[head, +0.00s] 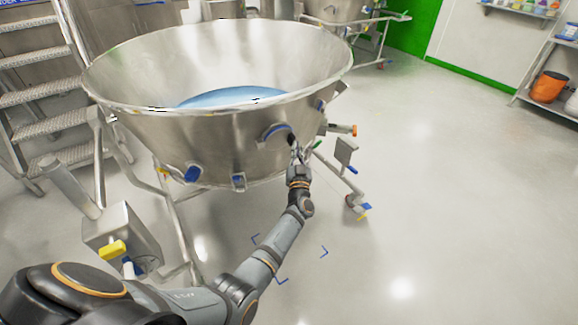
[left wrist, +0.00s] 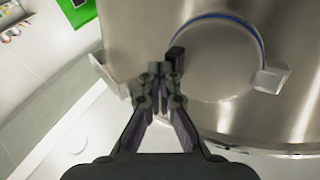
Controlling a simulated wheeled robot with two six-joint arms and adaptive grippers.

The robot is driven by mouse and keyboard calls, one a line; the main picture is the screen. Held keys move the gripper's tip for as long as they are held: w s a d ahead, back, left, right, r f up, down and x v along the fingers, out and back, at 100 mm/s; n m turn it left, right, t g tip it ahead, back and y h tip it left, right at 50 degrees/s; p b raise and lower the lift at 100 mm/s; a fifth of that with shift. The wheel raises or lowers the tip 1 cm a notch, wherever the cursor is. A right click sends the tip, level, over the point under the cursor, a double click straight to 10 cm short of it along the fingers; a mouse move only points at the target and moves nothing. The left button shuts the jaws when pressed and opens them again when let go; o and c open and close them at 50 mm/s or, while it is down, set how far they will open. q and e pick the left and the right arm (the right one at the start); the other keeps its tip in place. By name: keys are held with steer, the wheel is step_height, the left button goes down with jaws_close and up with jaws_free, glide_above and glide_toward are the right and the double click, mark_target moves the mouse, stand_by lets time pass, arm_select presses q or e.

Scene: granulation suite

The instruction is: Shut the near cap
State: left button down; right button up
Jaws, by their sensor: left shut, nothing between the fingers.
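The near cap (head: 274,137) is a round metal disc on the outer wall of the big steel bowl (head: 200,135). In the left wrist view the cap (left wrist: 215,65) lies close against the wall, with a blue ring showing along its upper right edge. I cannot tell whether it sits fully flush. A small black block (left wrist: 176,57) is at its left edge, and a metal tab (left wrist: 270,77) is at its right. My left gripper (head: 297,150) is shut and empty. Its fingertips (left wrist: 160,70) are beside the cap's left edge, close to the black block; contact is unclear. My right gripper is not in view.
The bowl stands on a tubular wheeled frame and holds something blue (head: 235,97). Another fitting with an orange end (head: 353,130) sticks out to the right. Metal stairs (head: 45,90) stand at the left. The floor (head: 440,200) at the right is clear.

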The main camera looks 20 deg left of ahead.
arm_select(q)
steer(key=v, duration=0.7)
steer(key=shift+s, duration=0.25)
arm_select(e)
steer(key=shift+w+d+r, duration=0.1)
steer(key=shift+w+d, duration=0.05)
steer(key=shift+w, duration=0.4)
arm_select(q)
steer(key=shift+d, duration=0.1)
